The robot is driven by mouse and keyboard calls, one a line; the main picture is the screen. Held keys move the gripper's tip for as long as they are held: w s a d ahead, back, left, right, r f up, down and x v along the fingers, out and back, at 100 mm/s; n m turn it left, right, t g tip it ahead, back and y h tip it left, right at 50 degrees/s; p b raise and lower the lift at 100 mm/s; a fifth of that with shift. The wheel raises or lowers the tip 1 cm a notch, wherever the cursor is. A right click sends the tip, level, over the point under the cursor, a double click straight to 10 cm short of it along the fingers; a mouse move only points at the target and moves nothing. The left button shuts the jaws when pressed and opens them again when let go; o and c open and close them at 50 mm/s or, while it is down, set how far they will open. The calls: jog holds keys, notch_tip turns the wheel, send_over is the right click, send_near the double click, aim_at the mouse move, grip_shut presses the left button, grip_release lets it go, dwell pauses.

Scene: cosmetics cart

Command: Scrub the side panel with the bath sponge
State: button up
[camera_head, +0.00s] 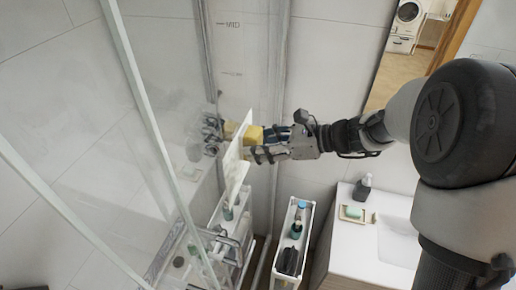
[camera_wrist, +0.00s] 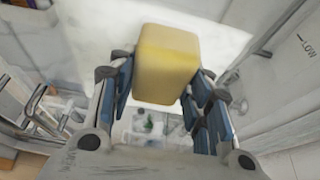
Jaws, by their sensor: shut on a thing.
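The yellow bath sponge (camera_head: 252,135) is between the fingers of my gripper (camera_head: 268,143), which is shut on it. In the wrist view the sponge (camera_wrist: 167,62) is a rounded yellow block, held between the blue-padded fingers of my gripper (camera_wrist: 160,92). A thin, pale upright panel (camera_head: 236,165), which may be the side panel, stands just left of the sponge in the head view. A bright white surface (camera_wrist: 95,30) lies beyond the sponge in the wrist view. I cannot tell whether the sponge touches it.
A glass screen with a metal frame (camera_head: 150,95) stands left of the gripper. Below are a narrow white cart (camera_head: 306,222) with bottles and a washbasin counter (camera_head: 345,245) with a soap dish (camera_head: 352,213) and a dark dispenser (camera_head: 362,188). A tiled wall is behind.

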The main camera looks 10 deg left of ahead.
jog(key=w, duration=0.7)
jog(key=shift+d, duration=0.25)
dwell(0.4)
jog(key=shift+d, duration=0.1)
jog(key=shift+s+d, duration=0.15)
jog(key=shift+d, duration=1.35)
jog(key=shift+s+d, duration=0.1)
jog(key=shift+d, duration=1.35)
jog(key=shift+d, duration=0.1)
jog(key=d, duration=0.2)
jog(key=shift+s+d, duration=0.1)
jog(key=shift+d, duration=0.3)
